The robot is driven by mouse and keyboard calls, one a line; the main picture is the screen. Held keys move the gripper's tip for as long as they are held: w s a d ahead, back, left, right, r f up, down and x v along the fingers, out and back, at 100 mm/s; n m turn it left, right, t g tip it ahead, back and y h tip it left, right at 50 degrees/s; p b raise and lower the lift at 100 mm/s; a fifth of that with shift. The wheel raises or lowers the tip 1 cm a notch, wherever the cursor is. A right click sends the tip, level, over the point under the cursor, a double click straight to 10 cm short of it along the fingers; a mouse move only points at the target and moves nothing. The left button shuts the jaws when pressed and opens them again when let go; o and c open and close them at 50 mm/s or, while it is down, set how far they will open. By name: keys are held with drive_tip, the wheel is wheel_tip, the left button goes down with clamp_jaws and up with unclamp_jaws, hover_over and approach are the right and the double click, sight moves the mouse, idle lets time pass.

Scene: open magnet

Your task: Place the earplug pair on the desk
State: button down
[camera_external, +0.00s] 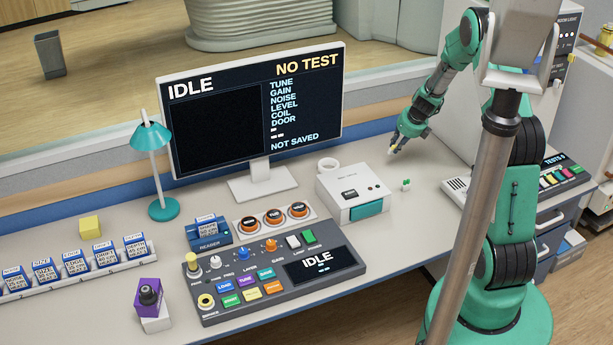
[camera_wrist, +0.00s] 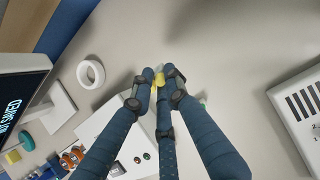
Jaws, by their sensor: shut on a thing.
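My gripper (camera_external: 392,150) is at the right part of the desk, pointing down, to the right of the monitor. In the wrist view its three dark blue fingers (camera_wrist: 160,80) close together on a small yellow thing, which looks like the earplug pair (camera_wrist: 159,79). Only a bit of it shows between the fingertips; the rest is hidden. In the external view it is a tiny pale spot at the tips. The desk (camera_external: 395,232) is light grey. The held thing appears to be over the desk's surface; I cannot tell how high.
A small green-and-white item (camera_external: 405,184) stands on the desk near my gripper. A white box with a teal front (camera_external: 343,190) and a white ring (camera_external: 328,165) are to the left. A white slotted unit (camera_external: 456,190) is right. Bare desk lies between.

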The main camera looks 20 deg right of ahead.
drive_tip(key=s+a+n+g+p, duration=0.2)
drive_tip(key=s+n+p, duration=0.25)
drive_tip(key=s, duration=1.45)
drive_tip(key=s+a+n+g+p, duration=0.3)
drive_tip(key=s+n, duration=0.2)
drive_tip(key=s, duration=1.4)
drive_tip(key=shift+m, duration=0.25)
wheel_tip(320, 180, down, 5)
drive_tip(key=shift+w+d+r, duration=0.15)
drive_tip(key=w+d, duration=0.1)
drive_tip(key=w, duration=0.3)
drive_tip(key=w+d+f+b, duration=0.1)
drive_tip(key=w+d, duration=0.1)
drive_tip(key=w, duration=0.3)
drive_tip(key=w+d, duration=0.2)
drive_tip(key=w, duration=0.3)
drive_tip(key=shift+w+d+f, duration=0.1)
drive_tip(key=shift+d+f, duration=0.05)
drive_tip(key=shift+w, duration=0.1)
drive_tip(key=shift+w+d+f+b, duration=0.1)
drive_tip(key=shift+w+d+b, duration=0.1)
drive_tip(key=shift+w+b, duration=0.15)
drive_tip(key=shift+f, duration=1.7)
drive_tip(key=shift+f+b, duration=0.15)
drive_tip(key=shift+b, duration=0.15)
